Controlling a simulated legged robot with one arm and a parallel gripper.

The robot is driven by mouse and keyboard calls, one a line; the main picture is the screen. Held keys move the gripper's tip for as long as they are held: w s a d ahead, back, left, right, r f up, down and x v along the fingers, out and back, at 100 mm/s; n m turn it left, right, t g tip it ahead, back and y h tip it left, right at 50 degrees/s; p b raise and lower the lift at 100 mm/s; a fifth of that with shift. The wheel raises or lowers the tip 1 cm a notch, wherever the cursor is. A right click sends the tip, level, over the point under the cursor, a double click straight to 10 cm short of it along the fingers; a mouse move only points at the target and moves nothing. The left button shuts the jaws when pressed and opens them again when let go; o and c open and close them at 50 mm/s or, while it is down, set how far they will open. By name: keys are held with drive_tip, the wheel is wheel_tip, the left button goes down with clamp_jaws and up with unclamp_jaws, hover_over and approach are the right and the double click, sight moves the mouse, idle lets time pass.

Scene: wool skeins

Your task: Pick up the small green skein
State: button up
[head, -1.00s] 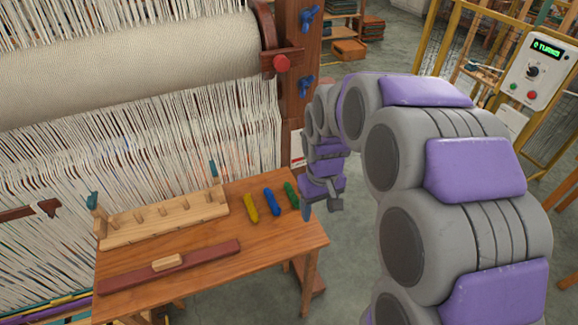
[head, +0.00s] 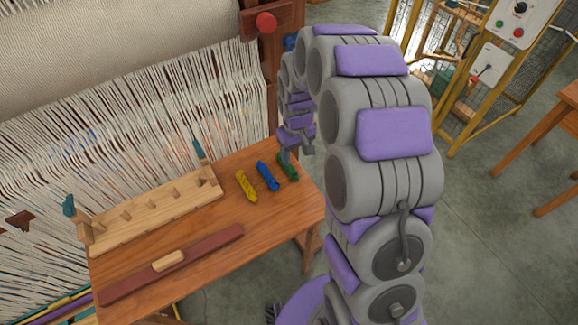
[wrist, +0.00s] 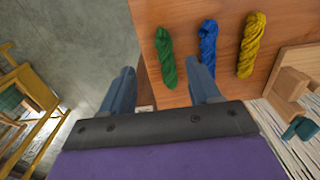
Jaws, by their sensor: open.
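The small green skein (head: 288,168) lies on the wooden table near its right back edge, beside the blue skein (head: 268,176) and the yellow skein (head: 246,186). In the wrist view the green skein (wrist: 165,58) lies ahead of the fingers, nearer the right finger, with the blue (wrist: 208,47) and yellow (wrist: 251,45) skeins to its right. My gripper (wrist: 160,82) is open and empty. In the head view my gripper (head: 293,154) is at the table's right back edge, close to the green skein and partly covering its upper end; I cannot tell whether it touches.
The table (head: 230,255) also holds a pegged wooden rack (head: 150,218) and a dark red bar (head: 205,253) with a light block on it. The loom's white threads (head: 130,140) stand right behind the table. Open floor (head: 490,240) lies to the right.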

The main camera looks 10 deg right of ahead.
sight(293, 172)
drive_tip(key=f, duration=0.1)
drive_tip(key=a+f, duration=0.1)
drive_tip(key=f, duration=0.1)
drive_tip(key=shift+s+a+f+b, duration=0.1)
drive_tip(key=shift+a+f+b, duration=0.1)
drive_tip(key=shift+f+b, duration=0.1)
drive_tip(key=shift+f, duration=0.35)
drive_tip(key=shift+d+f, duration=0.15)
drive_tip(key=shift+d, duration=0.15)
drive_tip(key=shift+s+d+f+b, duration=0.1)
drive_tip(key=shift+d+f+b, duration=0.3)
drive_tip(key=shift+d+f, duration=0.35)
drive_tip(key=f, duration=0.1)
drive_tip(key=f+b, duration=0.1)
drive_tip(key=f, duration=0.1)
drive_tip(key=shift+a+f, duration=0.25)
drive_tip(key=shift+a, duration=0.85)
drive_tip(key=shift+d, duration=0.85)
drive_tip(key=c, duration=0.6)
drive_tip(key=shift+a, duration=0.1)
drive_tip(key=c, duration=0.3)
drive_tip(key=shift+a, duration=0.5)
drive_tip(key=shift+c, duration=1)
